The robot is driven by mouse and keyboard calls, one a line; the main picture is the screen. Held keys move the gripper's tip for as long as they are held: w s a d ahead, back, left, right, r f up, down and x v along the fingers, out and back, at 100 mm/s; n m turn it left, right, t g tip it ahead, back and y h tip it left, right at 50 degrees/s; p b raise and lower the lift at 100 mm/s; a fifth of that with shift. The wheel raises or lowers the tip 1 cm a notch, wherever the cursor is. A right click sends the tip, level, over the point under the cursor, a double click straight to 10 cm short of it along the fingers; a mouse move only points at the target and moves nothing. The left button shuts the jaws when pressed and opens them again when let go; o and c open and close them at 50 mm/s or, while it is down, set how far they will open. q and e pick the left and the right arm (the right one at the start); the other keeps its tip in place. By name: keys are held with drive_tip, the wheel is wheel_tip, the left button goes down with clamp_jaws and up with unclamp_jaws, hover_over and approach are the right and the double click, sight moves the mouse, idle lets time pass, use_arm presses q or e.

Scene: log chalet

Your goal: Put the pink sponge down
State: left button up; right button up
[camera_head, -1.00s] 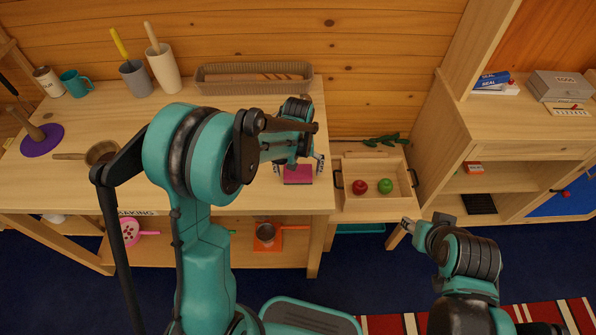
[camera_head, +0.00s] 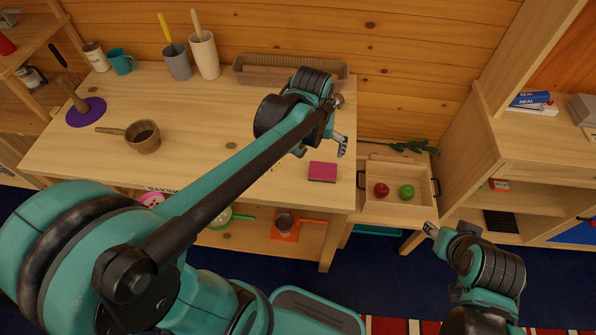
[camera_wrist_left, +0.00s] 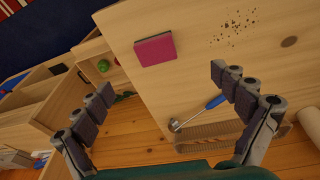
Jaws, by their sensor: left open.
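The pink sponge (camera_head: 323,172) lies flat on the wooden table (camera_head: 215,115) near its right edge. It also shows in the left wrist view (camera_wrist_left: 155,50), apart from the fingers. My left gripper (camera_head: 341,144) is behind the sponge and above the table; its jaws are open and empty in the left wrist view (camera_wrist_left: 160,85). My right gripper (camera_head: 430,229) is low at the right, in front of the wooden tray; whether its jaws are open is too small to tell.
A wooden tray (camera_head: 376,208) holds a red apple (camera_head: 381,190) and a green apple (camera_head: 406,192) right of the table. A long basket (camera_head: 255,75) stands at the back. A ladle with a blue handle (camera_wrist_left: 198,113) and crumbs (camera_wrist_left: 235,27) lie on the table.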

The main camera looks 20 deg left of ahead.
use_arm(q)
drive_tip(key=s+a+r+m+t, duration=0.1)
drive_tip(key=s+t, duration=0.3)
drive_tip(key=s, duration=0.7)
drive_tip(key=shift+s+a+m+t, duration=0.15)
drive_tip(key=shift+a+m+t, duration=0.2)
drive_tip(key=shift+m, duration=0.25)
drive_tip(key=shift+f, duration=0.1)
wheel_tip(320, 180, down, 3)
drive_tip(key=b, duration=0.2)
drive_tip(key=shift+r+b, duration=0.2)
drive_tip(key=shift+b, duration=0.2)
